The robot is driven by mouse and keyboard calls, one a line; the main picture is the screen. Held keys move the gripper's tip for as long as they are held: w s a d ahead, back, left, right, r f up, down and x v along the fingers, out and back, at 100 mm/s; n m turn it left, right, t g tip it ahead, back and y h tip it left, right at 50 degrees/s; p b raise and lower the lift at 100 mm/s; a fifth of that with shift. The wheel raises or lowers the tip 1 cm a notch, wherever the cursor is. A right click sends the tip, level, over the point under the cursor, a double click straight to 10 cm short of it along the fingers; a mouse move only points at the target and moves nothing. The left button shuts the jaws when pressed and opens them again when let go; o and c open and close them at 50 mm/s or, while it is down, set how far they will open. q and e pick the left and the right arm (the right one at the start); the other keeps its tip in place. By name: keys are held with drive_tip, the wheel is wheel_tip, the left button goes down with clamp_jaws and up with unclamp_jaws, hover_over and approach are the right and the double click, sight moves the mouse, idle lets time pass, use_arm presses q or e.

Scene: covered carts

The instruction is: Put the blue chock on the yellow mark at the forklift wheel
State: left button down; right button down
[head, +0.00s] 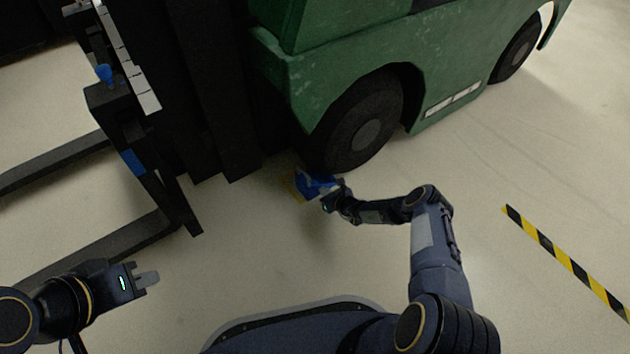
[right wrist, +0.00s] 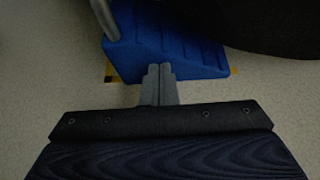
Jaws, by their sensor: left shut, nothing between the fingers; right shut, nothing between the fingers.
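The blue chock (head: 312,187) lies on the floor by the front wheel (head: 362,128) of the green forklift. In the right wrist view the chock (right wrist: 165,42) is a ribbed wedge with a grey handle (right wrist: 104,18), next to the dark tyre (right wrist: 275,30). Bits of the yellow mark (right wrist: 110,72) show at its edges; the chock covers the rest. My right gripper (head: 334,196) is at the chock; in the right wrist view its fingers (right wrist: 158,84) are shut and empty, the tips close to the chock's near edge. Whether they touch is unclear. My left gripper (head: 148,280) is shut and empty, at lower left.
The green forklift body (head: 330,70) rises behind the wheel. Its dark mast and forks (head: 110,240) reach out to the left, near my left arm. A yellow-black floor stripe (head: 565,260) lies at right. The floor between my arms is clear.

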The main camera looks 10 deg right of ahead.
sight(320, 186)
drive_tip(key=shift+w+a, duration=0.35)
drive_tip(key=shift+w, duration=0.4)
drive_tip(key=shift+w+a, duration=0.3)
drive_tip(key=shift+w, duration=0.45)
drive_tip(key=s+d+p, duration=0.1)
drive_tip(key=s+p, duration=0.3)
drive_tip(key=s+d+r+p, duration=0.1)
drive_tip(key=s+p, duration=0.1)
drive_tip(key=shift+s+d+r, duration=0.1)
drive_tip(key=shift+d, duration=0.25)
drive_tip(key=s+p, duration=0.1)
drive_tip(key=s+d+p, duration=0.1)
drive_tip(key=s+p, duration=0.1)
drive_tip(key=s, duration=0.1)
drive_tip(key=shift+d+r, duration=0.2)
drive_tip(key=shift+d, duration=0.05)
drive_tip(key=s+p, duration=0.1)
drive_tip(key=s+d, duration=0.1)
drive_tip(key=s+p, duration=0.1)
drive_tip(key=shift+s+d+r+p, duration=0.25)
drive_tip(key=shift+s+d+p, duration=0.05)
drive_tip(key=shift+s+d, duration=0.2)
drive_tip(key=shift+s, duration=0.35)
drive_tip(key=shift+w, duration=0.1)
